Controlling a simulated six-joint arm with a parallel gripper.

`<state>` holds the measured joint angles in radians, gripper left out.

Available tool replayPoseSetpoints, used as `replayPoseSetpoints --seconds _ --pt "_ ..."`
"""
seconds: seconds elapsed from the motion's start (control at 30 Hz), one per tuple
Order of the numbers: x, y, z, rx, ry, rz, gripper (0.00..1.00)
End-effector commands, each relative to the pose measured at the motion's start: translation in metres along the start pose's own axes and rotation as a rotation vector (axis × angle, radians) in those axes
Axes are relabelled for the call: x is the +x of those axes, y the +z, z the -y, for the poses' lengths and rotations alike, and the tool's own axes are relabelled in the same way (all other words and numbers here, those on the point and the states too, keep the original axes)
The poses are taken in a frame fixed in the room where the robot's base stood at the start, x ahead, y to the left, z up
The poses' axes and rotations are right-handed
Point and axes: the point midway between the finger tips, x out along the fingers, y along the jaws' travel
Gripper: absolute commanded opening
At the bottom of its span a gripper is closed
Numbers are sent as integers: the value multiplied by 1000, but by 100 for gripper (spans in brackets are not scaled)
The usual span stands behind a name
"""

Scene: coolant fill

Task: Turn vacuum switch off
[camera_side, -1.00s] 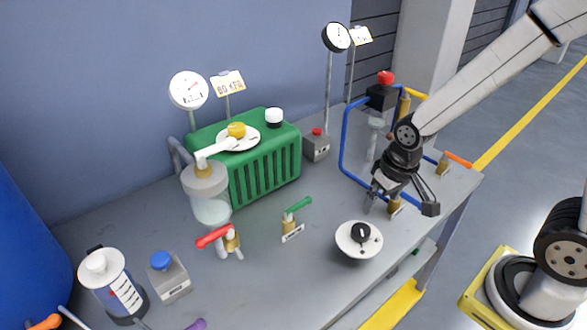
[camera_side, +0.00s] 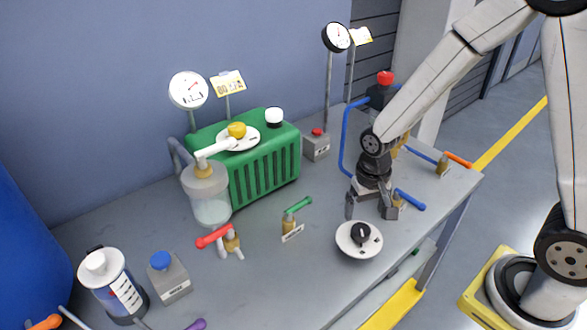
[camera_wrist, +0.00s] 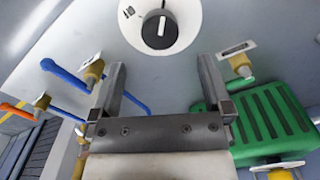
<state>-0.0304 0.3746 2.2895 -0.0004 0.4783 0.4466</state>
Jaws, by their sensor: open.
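A round white rotary switch with a black knob (camera_side: 360,236) sits near the front edge of the bench. I take it as the vacuum switch, though its lettering is too small to read. In the wrist view the knob (camera_wrist: 160,29) lies at the top, with its pale mark running along the picture's height. My gripper (camera_side: 369,212) points down, just behind and above the switch in the side view. In the wrist view its two fingers (camera_wrist: 162,68) are wide apart with nothing between them. They are clear of the knob.
A blue-handled valve (camera_side: 410,199) stands close to the right of my gripper. A green-handled valve (camera_side: 290,222) and a red-handled valve (camera_side: 231,240) stand left of the switch. A green ribbed radiator (camera_side: 265,172) is behind. Bare bench lies between the green valve and the switch.

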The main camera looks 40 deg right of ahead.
Motion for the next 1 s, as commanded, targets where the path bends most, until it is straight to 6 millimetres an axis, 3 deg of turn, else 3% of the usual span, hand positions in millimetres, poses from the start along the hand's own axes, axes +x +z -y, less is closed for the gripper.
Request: replayPoseSetpoints --seconds 0.6,1.0 --pt "56 0 0 -1 1 0 100" --pt "68 0 0 -1 0 -2 100"
